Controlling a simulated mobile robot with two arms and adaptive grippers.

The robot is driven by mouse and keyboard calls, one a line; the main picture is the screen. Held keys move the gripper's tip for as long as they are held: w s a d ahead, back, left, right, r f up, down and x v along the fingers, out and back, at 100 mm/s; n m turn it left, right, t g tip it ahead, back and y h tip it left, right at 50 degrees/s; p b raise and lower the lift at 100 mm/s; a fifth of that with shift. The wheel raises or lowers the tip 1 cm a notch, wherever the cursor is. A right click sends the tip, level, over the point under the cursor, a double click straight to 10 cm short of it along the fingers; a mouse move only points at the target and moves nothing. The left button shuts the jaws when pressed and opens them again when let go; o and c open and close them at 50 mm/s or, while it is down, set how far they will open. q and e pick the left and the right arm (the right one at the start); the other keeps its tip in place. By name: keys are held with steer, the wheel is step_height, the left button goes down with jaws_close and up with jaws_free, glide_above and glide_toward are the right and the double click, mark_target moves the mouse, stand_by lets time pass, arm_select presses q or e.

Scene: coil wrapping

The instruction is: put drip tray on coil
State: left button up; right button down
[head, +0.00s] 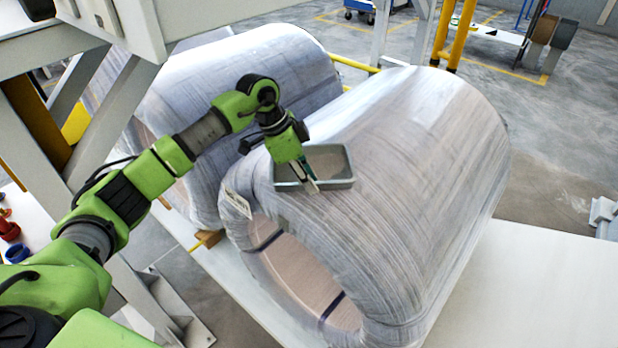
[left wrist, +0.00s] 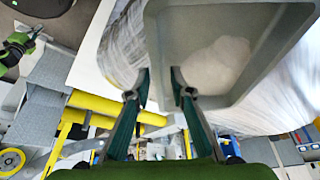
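The drip tray (head: 343,182) is a grey, open rectangular box. It is over the top of the front wrapped coil (head: 430,150), near its open end; I cannot tell whether it touches the wrap. My left gripper (head: 310,184) reaches down to the tray's near wall.
A second wrapped coil (head: 285,65) lies close behind and left of the front one. A white platform (head: 560,285) lies under the front coil, clear at the right. Yellow posts (head: 462,35) stand behind. Red and blue items (head: 12,235) are at the far left.

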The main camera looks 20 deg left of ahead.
arm_select(q)
steer(key=shift+r, duration=0.15)
steer(key=shift+a+r, duration=0.2)
steer(key=shift+r, duration=0.15)
steer(key=b+v, duration=0.2)
steer(key=v, duration=0.9)
steer(key=shift+s, duration=0.1)
